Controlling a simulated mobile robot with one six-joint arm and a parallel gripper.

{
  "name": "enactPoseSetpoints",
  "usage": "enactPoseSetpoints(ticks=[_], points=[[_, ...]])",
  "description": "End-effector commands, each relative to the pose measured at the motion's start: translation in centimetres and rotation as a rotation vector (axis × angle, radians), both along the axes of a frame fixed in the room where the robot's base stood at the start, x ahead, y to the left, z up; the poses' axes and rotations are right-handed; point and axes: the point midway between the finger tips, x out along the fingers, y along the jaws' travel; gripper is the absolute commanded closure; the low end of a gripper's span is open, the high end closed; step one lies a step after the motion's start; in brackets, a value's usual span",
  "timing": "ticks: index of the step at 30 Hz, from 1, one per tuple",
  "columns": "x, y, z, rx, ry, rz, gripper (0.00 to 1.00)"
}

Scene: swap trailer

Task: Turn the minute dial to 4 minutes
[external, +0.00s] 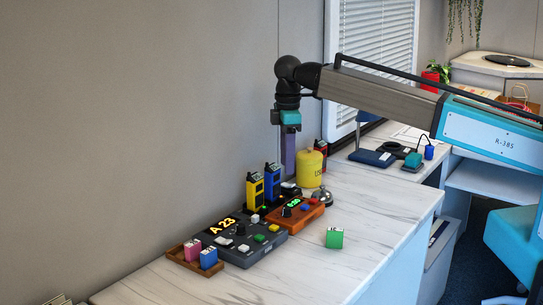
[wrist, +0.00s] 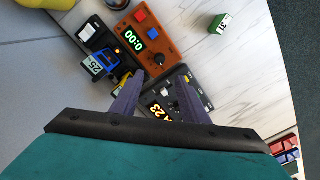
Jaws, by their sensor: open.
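The orange timer box (external: 313,215) stands on the white marbled counter. Its green display (wrist: 132,39) reads 0:00 in the wrist view. Its black dial (wrist: 162,60) sits at one corner of the box, near my fingertips in the picture; the dial also shows in the external view (external: 287,211). A red and a blue button are on the box too. My gripper (wrist: 160,77) is open and empty, pointing down. In the external view my gripper (external: 289,177) hangs above and behind the box, apart from it.
A grey panel (external: 240,255) reading A 23 adjoins the timer. A green block (external: 334,238) lies in front; the counter's right side is clear.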

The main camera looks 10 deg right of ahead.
Motion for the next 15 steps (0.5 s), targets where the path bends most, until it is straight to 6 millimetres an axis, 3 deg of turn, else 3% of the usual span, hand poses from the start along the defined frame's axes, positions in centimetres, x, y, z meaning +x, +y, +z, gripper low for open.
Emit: enactPoseSetpoints(ticks=[8, 15], points=[[0.0, 0.0, -1.3, 0.000, 0.001, -0.001, 0.59], [0.0, -0.1, -3.9, -0.001, 0.001, -0.001, 0.59]])
